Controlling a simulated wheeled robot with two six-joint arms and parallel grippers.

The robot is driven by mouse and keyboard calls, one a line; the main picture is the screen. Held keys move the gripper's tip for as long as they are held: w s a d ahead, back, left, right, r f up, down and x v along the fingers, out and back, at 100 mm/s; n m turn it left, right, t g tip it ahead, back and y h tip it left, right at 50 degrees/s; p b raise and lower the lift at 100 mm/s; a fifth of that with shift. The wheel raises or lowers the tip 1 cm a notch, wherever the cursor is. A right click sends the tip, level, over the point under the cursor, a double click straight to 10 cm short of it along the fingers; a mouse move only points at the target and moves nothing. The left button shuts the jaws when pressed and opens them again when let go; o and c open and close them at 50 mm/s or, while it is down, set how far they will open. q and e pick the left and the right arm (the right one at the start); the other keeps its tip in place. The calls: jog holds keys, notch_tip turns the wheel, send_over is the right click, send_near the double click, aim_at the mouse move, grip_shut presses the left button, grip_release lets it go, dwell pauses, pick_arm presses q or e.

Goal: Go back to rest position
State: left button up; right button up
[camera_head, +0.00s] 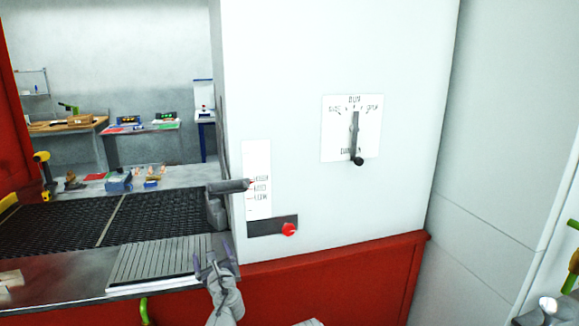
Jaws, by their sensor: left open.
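My left gripper (216,264) is at the bottom centre of the head view, in front of the white machine cabinet and at the right end of a grey ribbed plate. Its two fingers are spread with nothing between them, and its grey wrist runs down out of the picture. I cannot tell whether it touches the plate. My right gripper cannot be made out.
The ribbed plate (160,259) lies before a dark mesh belt (60,225). The white cabinet (300,60) carries a dial with a black lever (355,140) and a red knob (289,230). A red base (330,285) runs below it. Benches stand behind.

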pick_arm(q)
jog(key=s+d+f+n+g+h+p, duration=0.1)
jog(key=s+d+f+n+g+p, duration=0.25)
jog(key=s+f+n+g, duration=0.95)
jog(key=s+d+f+n+g+h, duration=0.2)
jog(key=s+d+n+h, duration=0.3)
jog(key=s+d+n, duration=0.6)
jog(key=s+d+p, duration=0.1)
jog(key=s+d, duration=0.1)
jog(key=s, duration=0.2)
jog(key=shift+s+f+g, duration=0.4)
